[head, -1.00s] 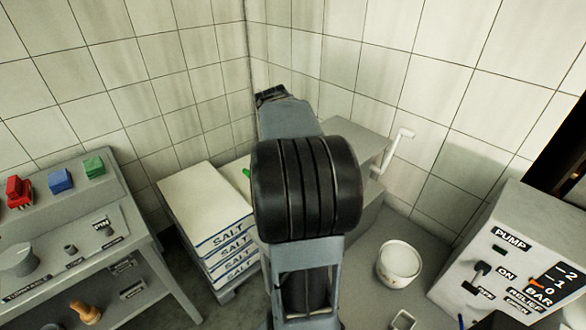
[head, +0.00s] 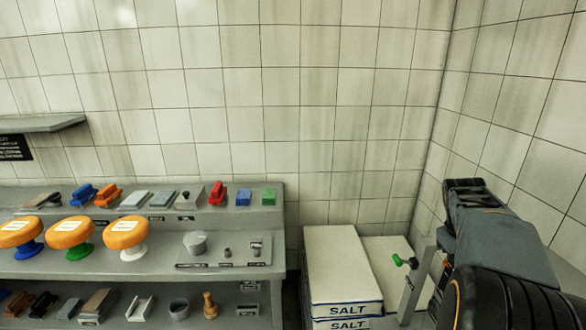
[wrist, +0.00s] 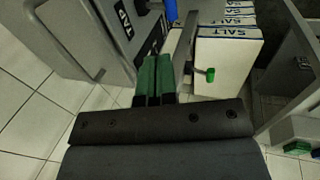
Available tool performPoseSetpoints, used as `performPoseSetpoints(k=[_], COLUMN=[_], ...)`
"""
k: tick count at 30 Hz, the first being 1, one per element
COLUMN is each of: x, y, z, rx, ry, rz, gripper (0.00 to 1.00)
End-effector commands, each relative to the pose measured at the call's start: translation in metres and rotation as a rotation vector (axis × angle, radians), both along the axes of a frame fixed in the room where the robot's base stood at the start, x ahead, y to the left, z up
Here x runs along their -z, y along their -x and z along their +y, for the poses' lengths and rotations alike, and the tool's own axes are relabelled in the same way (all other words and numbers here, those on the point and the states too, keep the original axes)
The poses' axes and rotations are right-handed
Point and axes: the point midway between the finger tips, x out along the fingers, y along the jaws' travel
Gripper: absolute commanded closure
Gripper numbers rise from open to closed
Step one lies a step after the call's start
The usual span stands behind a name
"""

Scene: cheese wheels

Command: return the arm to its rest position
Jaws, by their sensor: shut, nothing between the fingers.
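My gripper (wrist: 154,76) shows in the wrist view with its two green fingers shut together and nothing between them. It points toward a grey box with a dark label and a blue-tipped handle (wrist: 171,10); I cannot tell the gap between them. In the head view my arm stands at the right edge, folded upward in front of the tiled corner, and the gripper itself is hidden there.
A stack of salt bags (head: 342,268) stands left of my arm, beside a green-knobbed lever (head: 404,262). A grey shelf unit (head: 150,272) on the left holds orange cheese wheels (head: 126,233), coloured blocks and tools. The salt bags also show in the wrist view (wrist: 226,57).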

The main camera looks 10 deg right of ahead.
Motion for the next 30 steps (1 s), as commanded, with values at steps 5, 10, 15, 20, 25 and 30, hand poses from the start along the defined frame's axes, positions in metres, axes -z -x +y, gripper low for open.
performPoseSetpoints(k=[5,10,15,20,25,30], x=[0.031,0.049,0.062,0.064,0.054,0.053], y=[0.003,0.001,0.02,0.039,0.043,0.043], z=[0.026,0.125,0.222,0.275,0.297,0.301], rx=[0.154,0.163,0.057,-0.094,-0.19,-0.208], ry=[-0.053,-0.129,-0.211,-0.256,-0.266,-0.269], rz=[-0.09,-0.218,-0.311,-0.352,-0.386,-0.385], gripper=[1.0,1.0,1.0,1.0,1.0,1.0])
